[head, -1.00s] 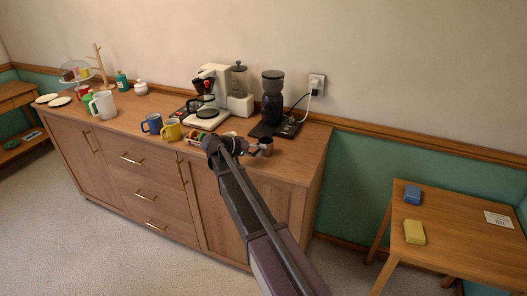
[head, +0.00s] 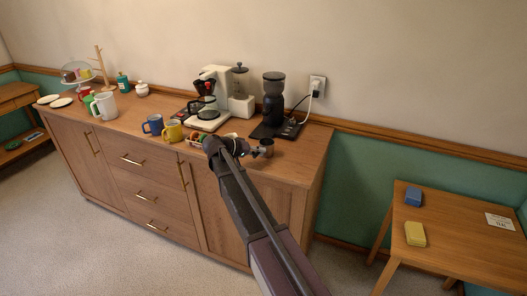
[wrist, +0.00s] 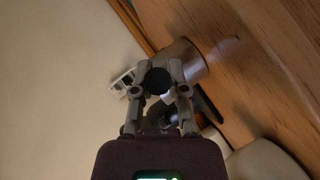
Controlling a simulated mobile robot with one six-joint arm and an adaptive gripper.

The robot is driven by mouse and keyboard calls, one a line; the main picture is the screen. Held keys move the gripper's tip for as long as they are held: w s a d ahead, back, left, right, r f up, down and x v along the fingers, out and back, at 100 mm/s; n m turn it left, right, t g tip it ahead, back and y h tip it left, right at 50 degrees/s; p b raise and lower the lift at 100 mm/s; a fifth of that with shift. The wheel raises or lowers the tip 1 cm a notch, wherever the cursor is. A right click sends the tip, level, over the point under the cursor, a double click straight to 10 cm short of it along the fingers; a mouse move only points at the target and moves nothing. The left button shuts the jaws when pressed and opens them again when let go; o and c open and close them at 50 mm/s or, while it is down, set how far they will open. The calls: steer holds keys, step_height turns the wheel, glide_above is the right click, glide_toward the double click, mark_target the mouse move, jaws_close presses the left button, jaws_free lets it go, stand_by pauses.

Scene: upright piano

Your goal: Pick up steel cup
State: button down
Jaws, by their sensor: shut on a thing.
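The steel cup (head: 268,145) is a small grey metal cup near the right end of the wooden sideboard, in front of the black coffee grinder. It also shows in the wrist view as a grey-brown cylinder (wrist: 188,60) just beyond the fingers. My gripper (head: 257,151) reaches it from the left and is shut on it at its near side. The fingers also show in the wrist view (wrist: 159,78). The exact grip contact is hard to make out there, and I cannot tell whether the cup is clear of the sideboard.
The coffee grinder (head: 273,98) stands behind the cup, with a white coffee maker (head: 215,90) to its left. A yellow mug (head: 172,131) and a blue mug (head: 153,125) stand left of my arm. The sideboard top (head: 305,150) is bare right of the cup.

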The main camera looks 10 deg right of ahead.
steer(key=shift+r, duration=0.2)
step_height(320, 180, up, 2)
steer(key=p, duration=0.2)
steer(key=shift+r+p, duration=0.1)
steer(key=shift+p, duration=0.3)
steer(key=shift+s+a+r+p, duration=0.15)
steer(key=shift+s+r+p, duration=0.25)
steer(key=shift+r+p, duration=0.2)
steer(key=s+a, duration=0.3)
steer(key=s, duration=0.3)
steer(key=s+a+r+p, duration=0.1)
steer(key=s+a, duration=0.2)
steer(key=s, duration=0.4)
steer(key=shift+s+a, duration=0.3)
steer(key=shift+a, duration=0.05)
